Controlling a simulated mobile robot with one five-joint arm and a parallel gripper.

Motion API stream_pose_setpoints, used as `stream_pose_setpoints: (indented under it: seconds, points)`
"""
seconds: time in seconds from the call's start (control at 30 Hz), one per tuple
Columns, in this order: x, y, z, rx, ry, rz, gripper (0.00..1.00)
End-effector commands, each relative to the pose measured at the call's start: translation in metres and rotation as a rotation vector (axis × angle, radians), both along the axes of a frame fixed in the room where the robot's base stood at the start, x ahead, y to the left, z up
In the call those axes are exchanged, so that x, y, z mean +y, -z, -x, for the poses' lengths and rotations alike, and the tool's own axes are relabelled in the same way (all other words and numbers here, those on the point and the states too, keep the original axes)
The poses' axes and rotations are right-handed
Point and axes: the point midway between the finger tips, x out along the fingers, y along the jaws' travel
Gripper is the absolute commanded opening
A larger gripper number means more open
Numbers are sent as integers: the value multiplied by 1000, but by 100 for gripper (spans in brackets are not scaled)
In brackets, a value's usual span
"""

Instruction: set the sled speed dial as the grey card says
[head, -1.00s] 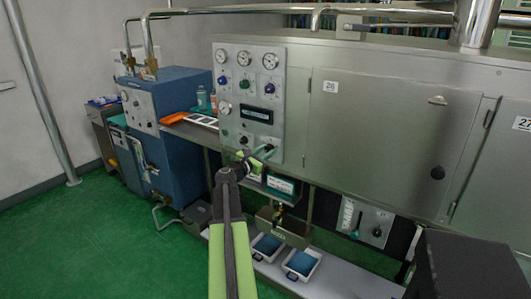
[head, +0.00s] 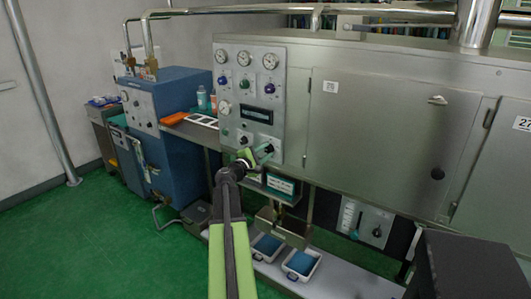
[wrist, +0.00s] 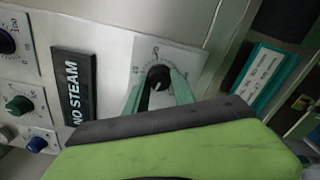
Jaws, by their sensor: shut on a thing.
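My gripper (wrist: 157,82) has its two green fingers closed on either side of a black dial knob (wrist: 158,76) on a pale square plate with scale marks. The knob carries a light pointer line, but the scale figures are too small to read. In the head view my gripper (head: 265,150) reaches the lower right dial of the grey control panel (head: 231,119), and the fingers partly cover it. I cannot pick out a grey card with readable words in either view.
A black "NO STEAM" sign (wrist: 75,88) sits left of the dial, with green (wrist: 19,105) and blue (wrist: 37,144) knobs beyond. A teal-edged label (wrist: 262,80) is at right. Steel cabinet doors (head: 380,130) stand right of the panel; the green floor (head: 100,240) is clear at left.

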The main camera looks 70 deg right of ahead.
Motion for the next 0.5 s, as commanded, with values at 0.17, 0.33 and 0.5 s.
stream_pose_setpoints:
  seconds: [0.17, 0.33, 0.5]
  points:
    - [1, 1, -1, -98, -2, 22, 0]
    - [1, 1, -1, -156, -1, 37, 0]
    - [1, 1, -1, -183, -1, 44, 0]
